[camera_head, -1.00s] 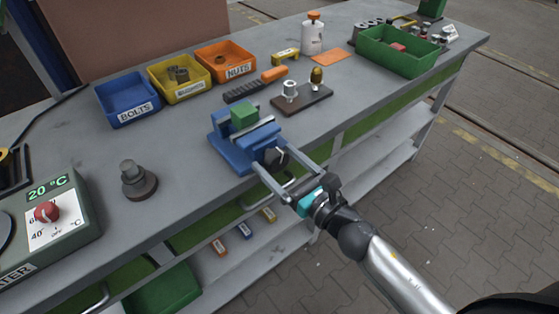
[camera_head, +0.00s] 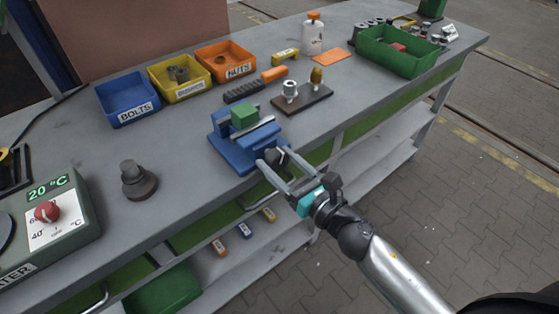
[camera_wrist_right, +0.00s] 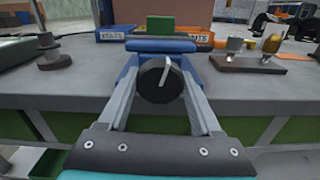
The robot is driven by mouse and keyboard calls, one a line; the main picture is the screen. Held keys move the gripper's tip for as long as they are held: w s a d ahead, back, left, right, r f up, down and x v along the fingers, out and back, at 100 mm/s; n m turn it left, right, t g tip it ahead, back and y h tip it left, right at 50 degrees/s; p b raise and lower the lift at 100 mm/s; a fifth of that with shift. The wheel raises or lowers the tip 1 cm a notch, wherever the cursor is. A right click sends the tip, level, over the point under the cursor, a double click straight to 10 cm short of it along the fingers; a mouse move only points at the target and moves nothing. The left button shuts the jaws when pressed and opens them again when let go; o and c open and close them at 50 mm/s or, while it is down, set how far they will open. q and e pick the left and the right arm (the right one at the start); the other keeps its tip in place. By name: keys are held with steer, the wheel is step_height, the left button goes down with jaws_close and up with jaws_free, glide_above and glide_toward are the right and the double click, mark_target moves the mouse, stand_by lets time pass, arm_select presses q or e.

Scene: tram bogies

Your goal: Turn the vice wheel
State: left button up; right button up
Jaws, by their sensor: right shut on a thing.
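The blue vice (camera_head: 231,152) sits at the front edge of the workbench with a green block (camera_head: 244,116) between its jaws. Its black wheel (camera_wrist_right: 160,79) with a pale handle faces the front; it also shows in the head view (camera_head: 279,156). My right gripper (camera_head: 276,160) is shut on the wheel, one finger on each side of its rim. In the right wrist view the fingers (camera_wrist_right: 160,84) flank the wheel left and right. My left gripper is in neither view.
Behind the vice stand a blue bin (camera_head: 127,99), a yellow bin (camera_head: 179,79) and an orange bin (camera_head: 225,62). A dark plate with two fittings (camera_head: 302,101) is right of the vice. A heater (camera_head: 45,225) stands at left.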

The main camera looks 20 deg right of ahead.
steer(key=m, duration=0.3)
steer(key=shift+p, duration=0.4)
steer(key=m+p, duration=0.1)
steer(key=m, duration=0.3)
steer(key=shift+r, duration=0.1)
steer(key=m+p, duration=0.1)
steer(key=m, duration=0.2)
steer(key=shift+m, duration=0.3)
steer(key=m+p, duration=0.2)
steer(key=m, duration=0.1)
steer(key=shift+m, duration=0.3)
steer(key=m+p, duration=0.2)
steer(key=m, duration=0.1)
steer(key=shift+m, duration=0.4)
steer(key=m+p, duration=0.2)
steer(key=m, duration=0.2)
steer(key=m+p, duration=0.1)
steer(key=m, duration=0.3)
steer(key=shift+m+p, duration=0.7)
steer(key=shift+m, duration=0.9)
